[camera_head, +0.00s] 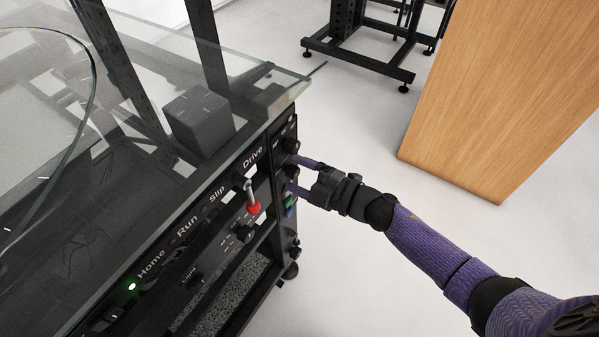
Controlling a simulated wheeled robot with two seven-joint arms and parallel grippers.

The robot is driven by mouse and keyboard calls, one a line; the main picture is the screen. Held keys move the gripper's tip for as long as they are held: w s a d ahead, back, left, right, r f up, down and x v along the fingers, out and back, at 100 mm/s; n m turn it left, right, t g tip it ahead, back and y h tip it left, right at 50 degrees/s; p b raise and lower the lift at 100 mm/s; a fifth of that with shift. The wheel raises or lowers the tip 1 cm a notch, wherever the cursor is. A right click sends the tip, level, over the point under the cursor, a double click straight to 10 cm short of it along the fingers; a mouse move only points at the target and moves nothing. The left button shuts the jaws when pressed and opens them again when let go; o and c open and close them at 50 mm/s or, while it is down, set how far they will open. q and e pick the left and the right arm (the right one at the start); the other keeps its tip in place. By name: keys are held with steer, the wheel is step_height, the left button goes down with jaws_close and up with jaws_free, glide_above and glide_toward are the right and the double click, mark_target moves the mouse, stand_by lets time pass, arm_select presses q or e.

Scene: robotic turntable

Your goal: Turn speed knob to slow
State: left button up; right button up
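My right gripper (293,173) reaches in from the right to the far end of the black control panel (212,228). Its two purple fingers are spread apart with a clear gap between them, and their tips are at the panel face. A dark knob (291,171) shows at the panel between the fingertips. Another dark knob (291,146) sits just above the upper finger. I cannot read the labels by these knobs, so which one is the speed knob is unclear. My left gripper is not in view.
A red-tipped switch (253,208) sits under the Drive label, with a green-and-blue part (289,206) near the lower finger. A glass top (262,98) overhangs the panel. A wooden panel (500,90) stands at right. The floor between is clear.

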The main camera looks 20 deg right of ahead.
steer(key=shift+s+d+r, duration=0.1)
steer(key=shift+s+d, duration=0.1)
steer(key=p+v, duration=0.3)
steer(key=v, duration=0.6)
steer(key=shift+s+d, duration=0.1)
steer(key=shift+s, duration=0.05)
